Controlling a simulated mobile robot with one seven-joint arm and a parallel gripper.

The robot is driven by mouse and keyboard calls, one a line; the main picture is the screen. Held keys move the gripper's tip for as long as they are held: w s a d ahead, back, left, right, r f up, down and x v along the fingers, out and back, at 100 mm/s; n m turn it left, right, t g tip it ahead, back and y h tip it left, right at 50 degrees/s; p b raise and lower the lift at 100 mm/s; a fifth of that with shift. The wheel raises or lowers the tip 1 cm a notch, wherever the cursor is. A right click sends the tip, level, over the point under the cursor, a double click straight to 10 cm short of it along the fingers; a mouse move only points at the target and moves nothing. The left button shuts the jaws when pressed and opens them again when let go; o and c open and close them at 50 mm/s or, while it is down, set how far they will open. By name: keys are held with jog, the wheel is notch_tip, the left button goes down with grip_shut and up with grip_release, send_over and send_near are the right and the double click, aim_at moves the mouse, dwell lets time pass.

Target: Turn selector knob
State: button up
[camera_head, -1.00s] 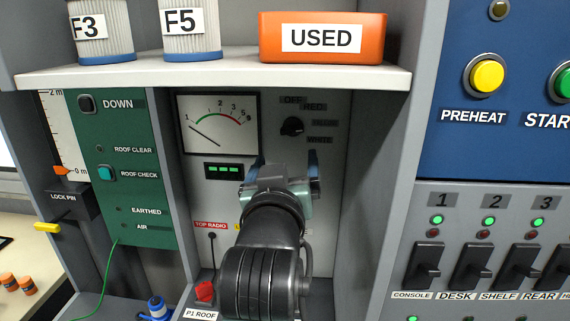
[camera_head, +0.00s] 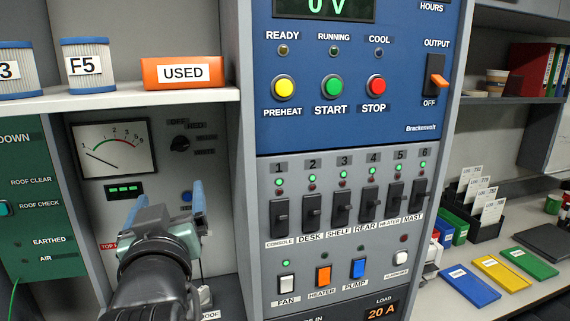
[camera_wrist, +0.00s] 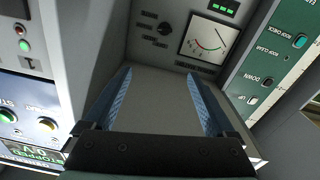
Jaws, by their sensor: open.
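The black selector knob (camera_head: 180,143) sits on the grey panel in the recess under the shelf, right of the analog meter (camera_head: 113,148). Dark labels surround it; OFF and RED are partly legible. It also shows in the wrist view (camera_wrist: 164,28), beyond the fingertips and near the top of the picture. My gripper (camera_head: 196,197) is in front of the recess, below the knob in the head view. Its two blue fingers (camera_wrist: 160,90) are spread apart with nothing between them, and they do not touch the knob.
A shelf (camera_head: 120,103) with the orange USED box (camera_head: 181,73) and two filters overhangs the recess. The blue generator panel (camera_head: 350,100) and a row of black switches (camera_head: 341,207) stand to the right. A green panel (camera_head: 35,200) borders the left.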

jog(key=s+d+r+m+t+h, duration=0.2)
jog(key=s+d+r+t, duration=0.2)
jog(key=s+d+r, duration=0.4)
jog(key=s+d+r+m+t+h, duration=0.2)
jog(key=s+d+r+t, duration=0.3)
jog(key=r, duration=0.8)
jog(key=s+d+m, duration=0.1)
jog(key=s+d, duration=0.2)
jog(key=shift+s+d+r+t+h, duration=0.2)
jog(key=shift+s+r+t+h, duration=0.1)
jog(key=shift+s+r+h, duration=0.1)
jog(key=shift+c, duration=0.3)
jog(key=shift+f, duration=0.1)
grip_shut()
